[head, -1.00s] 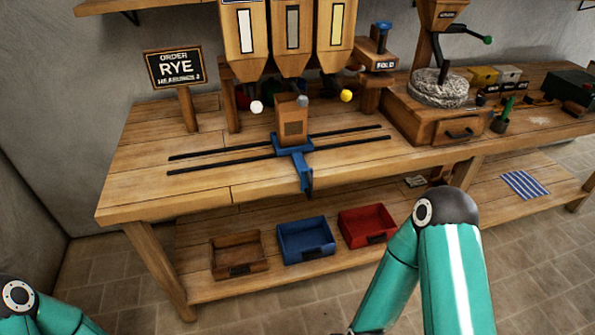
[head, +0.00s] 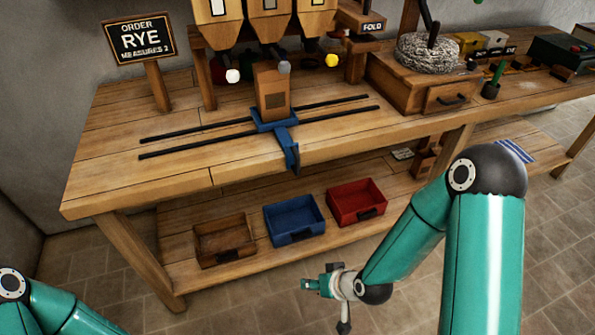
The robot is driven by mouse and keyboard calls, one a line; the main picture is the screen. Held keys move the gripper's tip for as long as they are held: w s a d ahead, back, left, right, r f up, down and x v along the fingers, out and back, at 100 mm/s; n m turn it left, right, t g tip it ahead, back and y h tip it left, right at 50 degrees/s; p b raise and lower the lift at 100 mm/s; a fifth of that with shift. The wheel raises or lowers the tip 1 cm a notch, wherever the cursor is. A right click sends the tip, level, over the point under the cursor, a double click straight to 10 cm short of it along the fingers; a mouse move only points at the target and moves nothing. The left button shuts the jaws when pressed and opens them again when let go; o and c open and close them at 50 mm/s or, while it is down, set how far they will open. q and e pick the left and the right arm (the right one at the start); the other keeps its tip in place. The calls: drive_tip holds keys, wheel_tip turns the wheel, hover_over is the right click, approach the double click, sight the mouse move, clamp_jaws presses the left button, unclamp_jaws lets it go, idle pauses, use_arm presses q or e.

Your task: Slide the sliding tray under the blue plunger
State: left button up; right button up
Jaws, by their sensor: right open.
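The sliding tray (head: 286,127) is a blue carriage on two dark rails on the bench top, with a blue handle hanging over the front edge. A wooden box (head: 271,90) stands on it, below the middle hopper. The blue plunger is not clearly visible now; the wooden stand marked FOLD (head: 362,22) is cut by the top edge, right of the tray. My right gripper (head: 322,288) is open and empty, low in front of the bench, below and apart from the tray. Only a piece of my left arm shows at lower left; its gripper is out of view.
Brown (head: 224,257), blue (head: 294,236) and red (head: 355,217) bins stand on the lower shelf. A sign reading RYE (head: 141,40) stands at left. A millstone (head: 428,52) on a drawer box is at right. The rails are clear either side of the tray.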

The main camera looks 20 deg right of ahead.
drive_tip(key=w+d+r+n+t+b, duration=0.1)
drive_tip(key=w+d+r+t+b, duration=0.35)
drive_tip(key=w+r+t, duration=0.2)
drive_tip(key=n+t+b, duration=0.3)
drive_tip(key=t+b, duration=0.2)
approach(299, 162)
drive_tip(key=v, duration=0.6)
use_arm(q)
wheel_tip(299, 162, down, 9)
drive_tip(key=p, duration=0.3)
drive_tip(key=shift+r, duration=0.2)
use_arm(e)
drive_tip(key=x, duration=1.6)
drive_tip(key=shift+w+a, duration=0.15)
drive_tip(key=shift+w, duration=0.25)
clamp_jaws()
